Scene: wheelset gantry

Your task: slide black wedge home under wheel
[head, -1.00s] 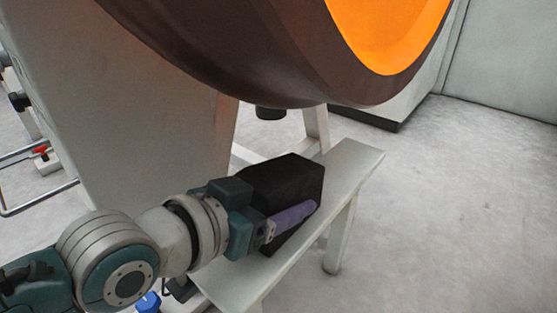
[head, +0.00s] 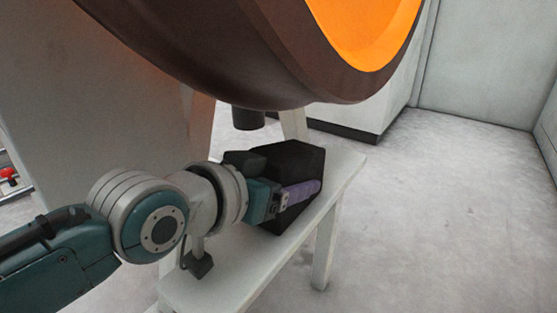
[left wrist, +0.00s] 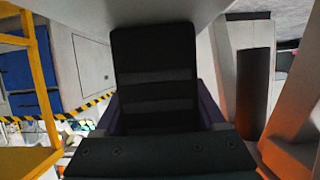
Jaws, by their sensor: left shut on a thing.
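The black wedge (head: 290,160) is a dark block over the far half of a pale bench, below the wheel (head: 190,50). The wheel has a dark brown rim and an orange face. In the head view, a gap shows between the wedge's top and the rim. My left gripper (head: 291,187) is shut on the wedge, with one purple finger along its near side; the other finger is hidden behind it. In the left wrist view the wedge (left wrist: 155,75) fills the middle, with purple fingers on both sides. I cannot tell whether its underside touches the bench. My right gripper is not in view.
The pale bench (head: 343,178) stands on legs, with bare top beyond the wedge. A dark cylinder (head: 248,119) hangs below the wheel. A large pale panel (head: 95,110) stands at left. Open floor (head: 440,200) lies to the right.

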